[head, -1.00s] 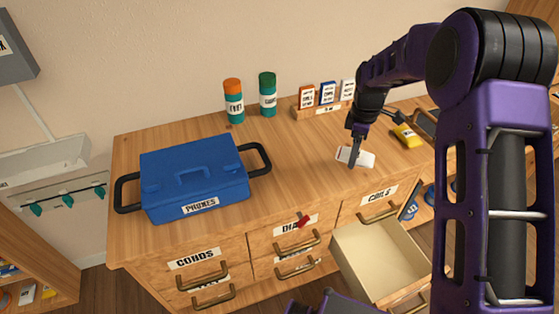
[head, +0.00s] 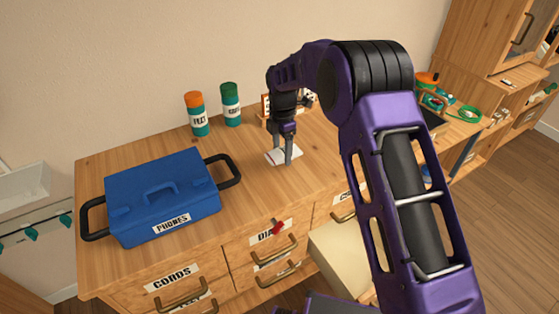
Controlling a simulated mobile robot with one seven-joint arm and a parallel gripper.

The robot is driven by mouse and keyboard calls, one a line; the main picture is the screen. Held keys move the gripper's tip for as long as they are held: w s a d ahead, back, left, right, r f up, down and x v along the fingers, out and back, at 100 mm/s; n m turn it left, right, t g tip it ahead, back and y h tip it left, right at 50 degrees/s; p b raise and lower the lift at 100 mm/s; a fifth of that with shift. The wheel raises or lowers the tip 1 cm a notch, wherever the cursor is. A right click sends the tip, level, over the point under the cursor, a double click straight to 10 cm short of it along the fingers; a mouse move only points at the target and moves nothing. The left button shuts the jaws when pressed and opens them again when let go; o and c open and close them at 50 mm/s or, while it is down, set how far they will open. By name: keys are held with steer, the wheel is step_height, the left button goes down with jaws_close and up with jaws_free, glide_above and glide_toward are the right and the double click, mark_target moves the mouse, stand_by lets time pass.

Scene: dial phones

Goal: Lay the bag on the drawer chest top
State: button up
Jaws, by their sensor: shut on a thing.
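My gripper (head: 281,160) is shut on a small white bag (head: 293,155), a flat, pale piece showing on both sides of the fingers. The bag is at or just above the wooden drawer chest top (head: 240,180), right of its middle. I cannot tell whether it touches the wood. The fingers and wrist hide part of the bag. The chest (head: 128,277) has labelled drawers along its front.
A blue case (head: 163,195) with black handles fills the chest top's left. An orange-lidded canister (head: 198,118) and a green-lidded canister (head: 231,106) stand at the back. A drawer (head: 340,250) is open at the front right. A small red object (head: 278,228) is at the front edge.

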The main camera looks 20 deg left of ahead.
mark_target(282, 160)
steer(key=shift+f, duration=1.8)
steer(key=shift+f, duration=0.15)
steer(key=o, duration=1.4)
steer(key=shift+c, duration=0.2)
step_height(282, 160, up, 12)
steer(key=shift+r+p, duration=0.15)
steer(key=shift+p, duration=0.15)
